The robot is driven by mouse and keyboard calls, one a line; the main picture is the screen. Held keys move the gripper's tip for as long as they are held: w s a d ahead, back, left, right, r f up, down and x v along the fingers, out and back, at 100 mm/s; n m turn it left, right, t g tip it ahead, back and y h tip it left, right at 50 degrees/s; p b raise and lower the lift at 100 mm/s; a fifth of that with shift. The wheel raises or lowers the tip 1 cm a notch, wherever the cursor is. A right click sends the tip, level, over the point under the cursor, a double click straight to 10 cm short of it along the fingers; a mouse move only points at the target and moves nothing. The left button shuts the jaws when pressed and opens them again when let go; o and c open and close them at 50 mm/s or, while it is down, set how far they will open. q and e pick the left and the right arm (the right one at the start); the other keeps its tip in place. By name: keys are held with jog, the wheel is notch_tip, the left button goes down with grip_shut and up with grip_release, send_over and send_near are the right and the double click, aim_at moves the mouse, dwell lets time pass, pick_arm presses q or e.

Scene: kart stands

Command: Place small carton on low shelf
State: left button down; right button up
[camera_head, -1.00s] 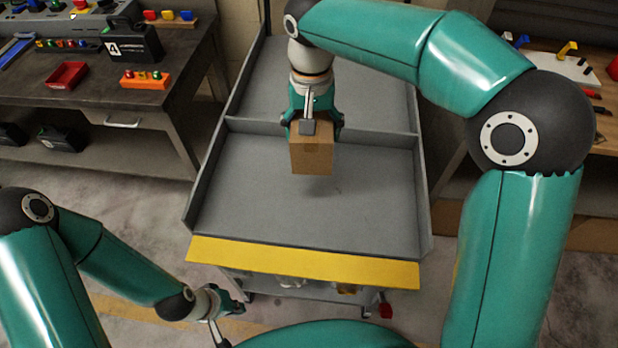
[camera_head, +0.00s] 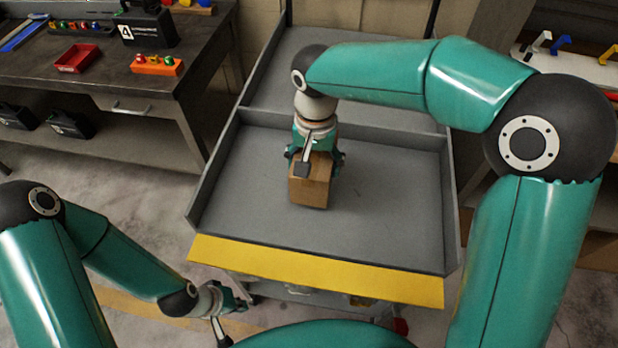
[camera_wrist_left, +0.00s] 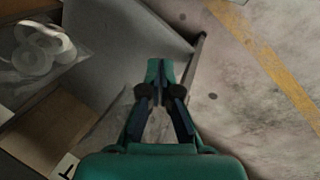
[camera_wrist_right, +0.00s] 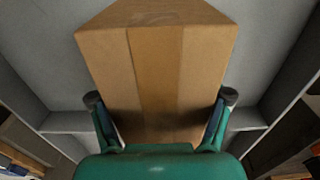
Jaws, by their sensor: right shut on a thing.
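My right gripper (camera_head: 316,160) is shut on a small brown cardboard carton (camera_head: 311,188), which is upright over the near section of the grey cart's top tray (camera_head: 390,210). In the right wrist view the carton (camera_wrist_right: 157,70) sits between the two spread fingers (camera_wrist_right: 160,112). I cannot tell whether its underside touches the tray. My left gripper (camera_head: 232,302) is empty, low beside the cart's near left corner. In the left wrist view its fingers (camera_wrist_left: 160,82) come together. The lower part of the cart (camera_head: 300,290) is mostly hidden under the yellow front edge.
A yellow strip (camera_head: 310,270) runs along the cart's near edge, and low walls and a divider bound the tray. A workbench (camera_head: 110,85) with a red tray (camera_head: 77,58) stands at the left. In the left wrist view a clear bag of white rings (camera_wrist_left: 38,50) lies low.

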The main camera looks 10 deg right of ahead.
jog(key=shift+f, duration=2.5)
jog(key=shift+f, duration=0.1)
jog(key=o, duration=1.7)
